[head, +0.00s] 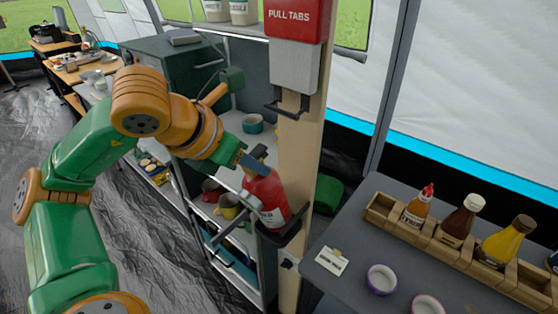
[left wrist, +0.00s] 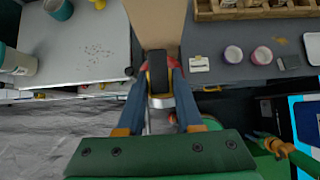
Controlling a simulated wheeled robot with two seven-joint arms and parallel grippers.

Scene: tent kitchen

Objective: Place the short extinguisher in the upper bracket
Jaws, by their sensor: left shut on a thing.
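The red extinguisher (head: 266,200) stands nearly upright, slightly tilted in the picture, against the wooden post (head: 297,150). Its base is at the black lower bracket (head: 292,232); I cannot tell whether it rests in it. My left gripper (head: 254,163) is shut on the extinguisher near its top. In the left wrist view the blue fingers (left wrist: 160,88) stand on both sides of its dark top (left wrist: 157,72), with a little red showing. The black upper bracket (head: 287,106) is higher on the post and empty.
A red and white pull-tabs box (head: 294,45) hangs above the upper bracket. Shelves with mugs and bowls (head: 253,124) stand left of the post. The grey counter (head: 350,225) at right holds a wooden bottle rack (head: 425,232) and small bowls (head: 382,279).

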